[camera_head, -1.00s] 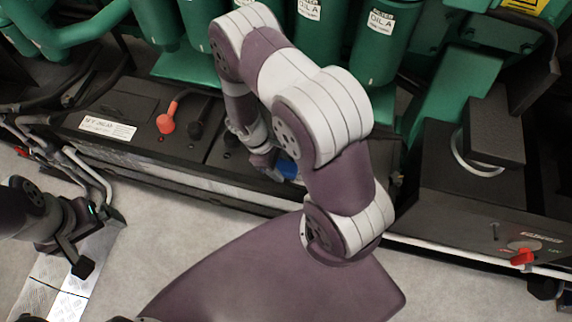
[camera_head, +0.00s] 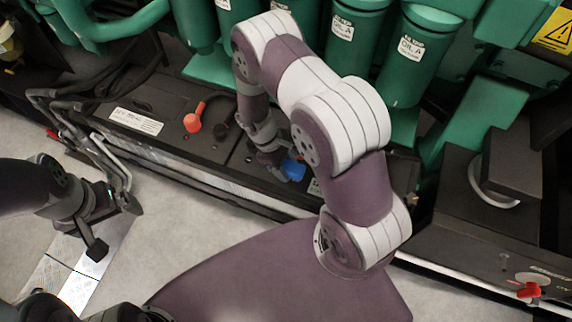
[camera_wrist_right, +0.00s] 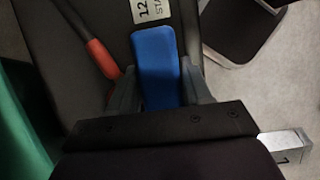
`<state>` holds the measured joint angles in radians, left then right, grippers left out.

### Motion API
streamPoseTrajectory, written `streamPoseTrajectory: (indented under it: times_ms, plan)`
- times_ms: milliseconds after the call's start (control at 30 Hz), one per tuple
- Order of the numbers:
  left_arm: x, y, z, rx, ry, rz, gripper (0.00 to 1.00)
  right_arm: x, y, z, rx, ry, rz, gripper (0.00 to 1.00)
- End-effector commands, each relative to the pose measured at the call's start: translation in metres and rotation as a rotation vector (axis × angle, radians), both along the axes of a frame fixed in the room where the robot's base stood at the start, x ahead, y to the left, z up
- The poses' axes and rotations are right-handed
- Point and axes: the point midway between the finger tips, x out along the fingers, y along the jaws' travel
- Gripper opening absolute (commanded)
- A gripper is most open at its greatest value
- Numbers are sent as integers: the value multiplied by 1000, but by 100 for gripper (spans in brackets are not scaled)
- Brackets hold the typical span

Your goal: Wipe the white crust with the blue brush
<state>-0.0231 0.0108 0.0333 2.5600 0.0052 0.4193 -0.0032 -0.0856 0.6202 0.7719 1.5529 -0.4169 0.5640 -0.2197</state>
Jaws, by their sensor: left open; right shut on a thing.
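My right gripper (camera_head: 277,170) is low over the black battery box in front of the green engine. It is shut on the blue brush (camera_head: 293,169), which also shows between the fingers in the right wrist view (camera_wrist_right: 156,70). The bristles are hidden, so I cannot tell whether they touch the box. I cannot make out the white crust in either view. My left gripper (camera_head: 116,228) is open and empty at the lower left, above the floor and metal plate.
A red terminal cap with its cable (camera_head: 193,122) and a black one lie on the black box (camera_head: 160,105), near a white label (camera_head: 136,121). Green cylinders (camera_head: 413,60) stand behind. A black unit with a red switch (camera_head: 529,290) is at right. Grey floor (camera_head: 190,225) is open in front.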

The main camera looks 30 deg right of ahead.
Motion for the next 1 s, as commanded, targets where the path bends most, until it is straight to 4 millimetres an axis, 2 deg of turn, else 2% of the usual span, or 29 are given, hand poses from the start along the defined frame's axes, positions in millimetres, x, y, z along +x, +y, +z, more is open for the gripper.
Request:
streamPoseTrajectory:
  times_ms: [33, 200, 500, 800, 1000]
  plan:
    - [0, 0, 14, 0, 0, 0, 100, 0, 0, 15, 0, 0, 0, 20]
    - [0, 0, 30, 0, 0, 0, 100, 0, 0, 34, 0, 0, 0, 20]
    - [0, 0, 28, 0, 0, 0, 100, 0, 0, 32, 0, 0, 0, 20]
    - [0, 0, 58, 0, 0, 0, 100, 0, 0, 64, 0, 0, 0, 20]
    - [0, 0, 55, 0, 0, 0, 100, 0, 0, 61, -1, 1, 0, 20]
